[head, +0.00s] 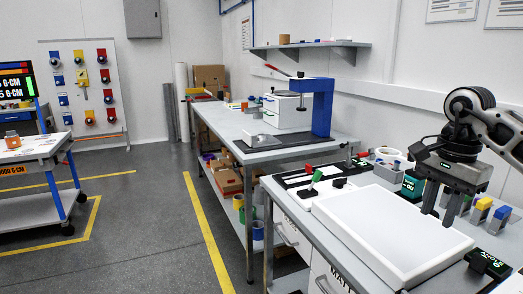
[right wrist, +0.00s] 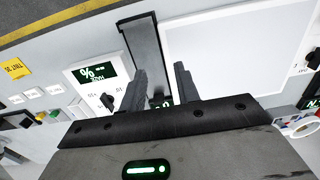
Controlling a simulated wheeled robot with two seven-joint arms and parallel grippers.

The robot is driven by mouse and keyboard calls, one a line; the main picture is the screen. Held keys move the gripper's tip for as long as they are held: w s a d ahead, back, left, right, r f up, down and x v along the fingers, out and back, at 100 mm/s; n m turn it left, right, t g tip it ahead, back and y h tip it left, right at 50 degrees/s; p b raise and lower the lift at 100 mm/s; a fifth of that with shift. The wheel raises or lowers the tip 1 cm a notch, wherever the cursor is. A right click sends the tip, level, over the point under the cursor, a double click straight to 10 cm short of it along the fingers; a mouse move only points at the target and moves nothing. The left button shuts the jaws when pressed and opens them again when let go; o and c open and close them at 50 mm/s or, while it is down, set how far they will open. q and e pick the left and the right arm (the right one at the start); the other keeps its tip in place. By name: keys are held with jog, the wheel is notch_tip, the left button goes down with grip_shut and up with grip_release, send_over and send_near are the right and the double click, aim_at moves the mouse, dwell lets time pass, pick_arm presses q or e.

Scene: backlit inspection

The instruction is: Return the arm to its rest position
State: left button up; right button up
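My right gripper (head: 438,219) is in the head view, fingers pointing down, over the right edge of the white light panel (head: 385,228). Its arm comes in from the right. In the right wrist view the two fingers (right wrist: 160,78) stand apart with nothing held between them; a black strip (right wrist: 147,55) lies beyond them. The white panel (right wrist: 235,45) fills the upper right of that view, bare and empty. My left gripper is not in the head view.
A teal-display device (head: 411,185), a yellow-topped block (head: 483,204) and a black device with green digits (head: 487,264) stand near the gripper. A white unit with a green display (right wrist: 93,71) shows in the wrist view. A second bench (head: 215,118) stands farther back.

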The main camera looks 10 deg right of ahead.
jog(key=w+a+f+y, duration=0.1)
jog(key=a+f+y, duration=0.35)
jog(key=a, duration=0.45)
jog(key=a+f+y, duration=0.3)
jog(key=a+f, duration=0.2)
jog(key=a, duration=0.5)
jog(key=s+a+m+t+y, duration=0.35)
jog(key=a+m+y, duration=0.85)
jog(key=a, duration=0.4)
jog(key=s+d+f+m+t+h, duration=0.1)
jog(key=d+f+m+t+h, duration=0.4)
jog(key=m, duration=1.1)
jog(key=s+d+f+m+t+h, duration=0.15)
jog(key=f+m+t+h, duration=0.55)
jog(key=m, duration=0.9)
jog(key=s+d+f+m+g+h, duration=0.4)
jog(key=s+f+m+g+h, duration=0.1)
jog(key=s+f+m, duration=0.5)
notch_tip(320, 180, down, 2)
jog(key=shift+s+d+f+m, duration=0.1)
jog(key=shift+s+d+m, duration=0.15)
jog(key=shift+s, duration=0.45)
